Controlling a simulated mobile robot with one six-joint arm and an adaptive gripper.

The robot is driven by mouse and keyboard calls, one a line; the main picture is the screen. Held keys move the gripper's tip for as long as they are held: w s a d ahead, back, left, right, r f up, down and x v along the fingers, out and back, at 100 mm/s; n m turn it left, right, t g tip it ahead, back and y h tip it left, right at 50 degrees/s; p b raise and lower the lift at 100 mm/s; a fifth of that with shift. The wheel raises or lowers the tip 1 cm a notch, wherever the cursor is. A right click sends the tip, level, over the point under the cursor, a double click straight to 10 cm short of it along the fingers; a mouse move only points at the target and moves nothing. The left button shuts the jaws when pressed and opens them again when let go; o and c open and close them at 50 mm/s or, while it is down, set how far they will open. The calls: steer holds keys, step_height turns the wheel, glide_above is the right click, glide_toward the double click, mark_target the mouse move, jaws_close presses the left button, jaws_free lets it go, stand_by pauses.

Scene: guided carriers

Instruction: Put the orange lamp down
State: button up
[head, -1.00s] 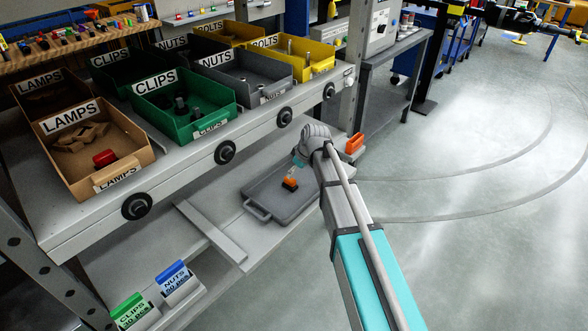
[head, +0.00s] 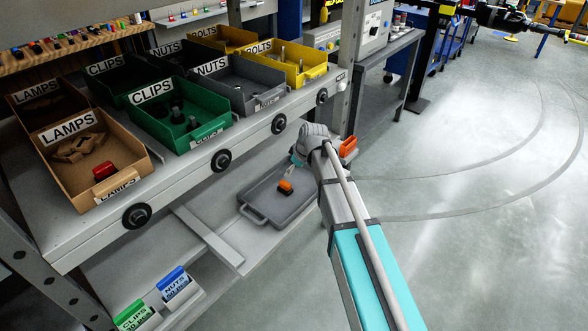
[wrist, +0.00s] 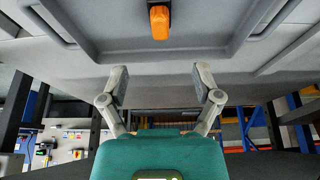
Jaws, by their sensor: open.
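The orange lamp (head: 286,187) lies in the grey tray (head: 252,211) on the lower shelf. In the wrist view the orange lamp (wrist: 159,22) shows at the top, with a dark part at one end, and the tray's rim (wrist: 215,52) passes below it. My gripper (wrist: 158,84) is open, with its two fingers well apart and nothing between them. The lamp is apart from the fingertips. In the head view my wrist hides most of the gripper, which is just above and right of the tray.
Above stands a shelf with open bins: brown LAMPS (head: 140,176) holding a red lamp (head: 104,170), green CLIPS (head: 215,132), grey NUTS and yellow BOLTS. Another orange object (head: 348,147) is right of my wrist. Clips and nuts cards stand at lower left. Open floor lies to the right.

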stand_by(0.3)
steer(key=s+d+f+m+g+h, duration=0.1)
steer(key=s+d+m+g+h, duration=0.1)
steer(key=s+d+m, duration=0.8)
steer(key=s+d+h, duration=0.1)
steer(key=s+d, duration=0.8)
steer(key=s, duration=0.4)
steer(key=shift+d+f+g+h, duration=0.2)
steer(key=shift+d+g+h, duration=0.1)
steer(key=shift+g, duration=0.1)
